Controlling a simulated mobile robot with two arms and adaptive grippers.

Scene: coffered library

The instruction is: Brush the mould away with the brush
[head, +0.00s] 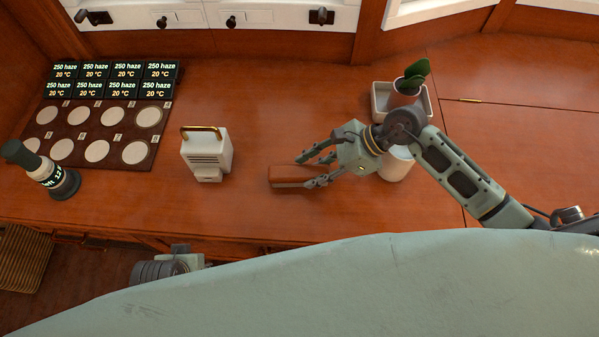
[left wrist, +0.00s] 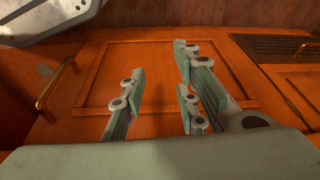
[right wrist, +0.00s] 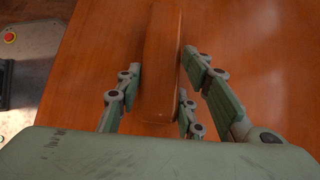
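A reddish-brown block (head: 285,176), which looks like the brush, lies on the wooden desktop in the middle of the head view. My right gripper (head: 307,170) is at its right end, with fingers on both sides. In the right wrist view the block (right wrist: 162,60) fills most of the gap between the fingers (right wrist: 161,78). I cannot tell whether they press on it. My left gripper (left wrist: 160,88) is open and empty, in front of a panelled cabinet door. I can make out no mould in these frames.
A white box with a brass handle (head: 207,155) stands left of the block. A dark board with pale discs (head: 97,150) and a dark-capped bottle (head: 45,172) are farther left. A plant pot in a white tray (head: 381,100) and a white cup (head: 398,165) are near my right arm.

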